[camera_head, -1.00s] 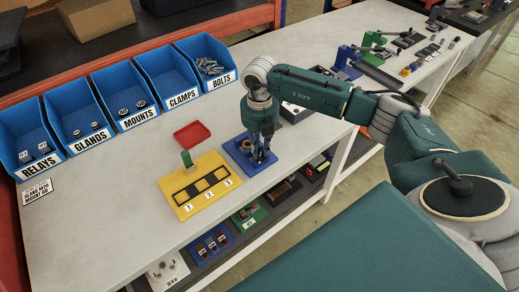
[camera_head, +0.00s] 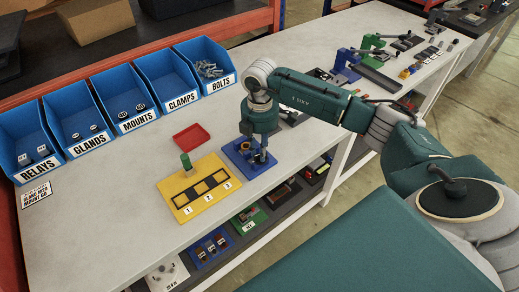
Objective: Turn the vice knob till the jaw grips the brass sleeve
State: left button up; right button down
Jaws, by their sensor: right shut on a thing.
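The vice is on a blue base (camera_head: 232,153) on the bench, right of the yellow board. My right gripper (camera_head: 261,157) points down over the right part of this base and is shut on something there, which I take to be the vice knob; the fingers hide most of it. The jaw and the brass sleeve are too small and too covered to make out. My left gripper is not in view.
A yellow board (camera_head: 186,206) numbered 1 to 3 with a green post (camera_head: 186,161) lies left of the vice. A red tray (camera_head: 192,135) is behind it. Blue bins (camera_head: 160,85) line the back.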

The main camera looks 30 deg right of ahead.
jog(key=m, duration=0.2)
jog(key=m+p, duration=0.1)
jog(key=m, duration=0.2)
jog(key=shift+d+r+m, duration=0.15)
jog(key=shift+r+m, duration=0.05)
jog(key=shift+m, duration=0.1)
jog(key=shift+m+p, duration=1.45)
jog(key=shift+m, duration=0.65)
jog(key=shift+d, duration=0.1)
jog(key=c, duration=1.6)
grip_release()
jog(key=shift+s+f, duration=0.1)
notch_tip(320, 180, up, 12)
jog(key=shift+r, duration=0.1)
